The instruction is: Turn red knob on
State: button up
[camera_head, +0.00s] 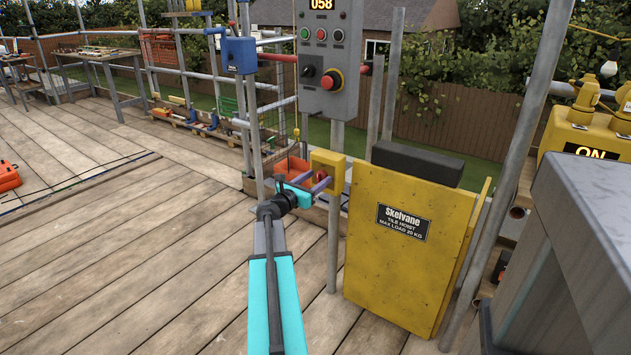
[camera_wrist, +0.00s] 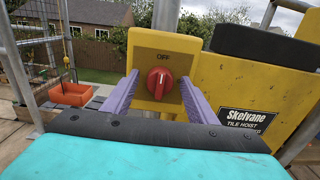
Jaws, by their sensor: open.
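The red knob (camera_wrist: 160,83) is a rotary knob on the front of a small yellow box (camera_wrist: 185,46). Its pointer ridge looks upright, below a small label that appears to read OFF. My gripper (camera_wrist: 158,92) is open. Its two purple fingers stand left and right of the knob, with gaps between them and it. In the head view my gripper (camera_head: 308,182) is in front of the yellow box (camera_head: 328,163) on a post, and the knob is mostly hidden. I cannot tell how deep the fingertips reach around the knob.
A grey control panel (camera_head: 346,48) with a red mushroom button (camera_head: 331,80) hangs above. The yellow tile hoist (camera_head: 372,255) stands close on the right, with a dark block (camera_head: 417,163) on top. An upright pole stands by my arm. Open plank deck (camera_head: 120,240) lies left.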

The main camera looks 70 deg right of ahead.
jog(key=c, duration=1)
jog(key=shift+a, duration=0.15)
jog(key=shift+c, duration=0.3)
